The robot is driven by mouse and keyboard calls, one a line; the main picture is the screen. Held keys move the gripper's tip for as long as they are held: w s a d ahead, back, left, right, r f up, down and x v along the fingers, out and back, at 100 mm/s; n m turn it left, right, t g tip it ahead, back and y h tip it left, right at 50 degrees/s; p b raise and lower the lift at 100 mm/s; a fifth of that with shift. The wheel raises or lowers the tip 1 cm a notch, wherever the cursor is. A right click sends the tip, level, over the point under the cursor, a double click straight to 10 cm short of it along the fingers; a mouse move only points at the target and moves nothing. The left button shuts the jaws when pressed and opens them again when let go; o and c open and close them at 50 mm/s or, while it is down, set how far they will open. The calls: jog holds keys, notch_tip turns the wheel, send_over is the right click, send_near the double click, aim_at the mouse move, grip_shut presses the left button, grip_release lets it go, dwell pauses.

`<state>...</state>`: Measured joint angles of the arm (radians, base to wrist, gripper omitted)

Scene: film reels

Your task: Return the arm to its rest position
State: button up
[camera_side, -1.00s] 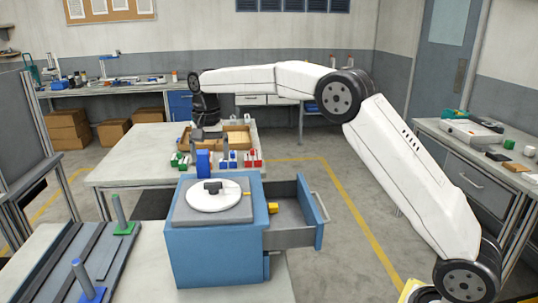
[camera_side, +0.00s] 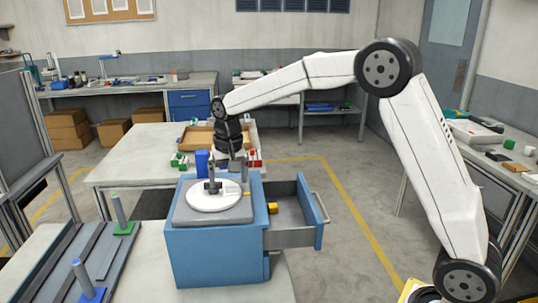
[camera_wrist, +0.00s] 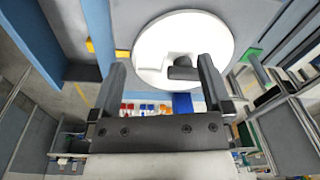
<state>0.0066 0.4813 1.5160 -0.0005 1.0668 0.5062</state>
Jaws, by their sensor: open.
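My gripper (camera_side: 228,176) hangs down over the blue cabinet (camera_side: 215,252), just above its turntable. It is open, with nothing between the fingers, and the fingers also show spread in the wrist view (camera_wrist: 162,66). A white disc (camera_side: 222,203) lies on the cabinet's grey top, with a dark knob (camera_side: 212,188) standing on it. In the wrist view the disc (camera_wrist: 160,40) is beyond the fingertips and the knob (camera_wrist: 184,73) shows near the right finger. I cannot tell how far the fingertips are from the knob.
The cabinet's drawer (camera_side: 290,236) stands pulled out to the right. A green-based peg (camera_side: 119,212) and a blue-based peg (camera_side: 82,278) stand at left. A wooden tray (camera_side: 200,136) and coloured blocks are on the table behind. The space above the cabinet is otherwise clear.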

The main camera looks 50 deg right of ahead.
jog(key=s+f+n+t, duration=0.1)
jog(key=s+f+n, duration=0.2)
jog(key=s, duration=0.8)
jog(key=s+f+n, duration=0.2)
jog(key=s+f, duration=0.5)
jog(key=s, duration=0.5)
jog(key=shift+a+n+t, duration=0.15)
jog(key=shift+n+t, duration=0.25)
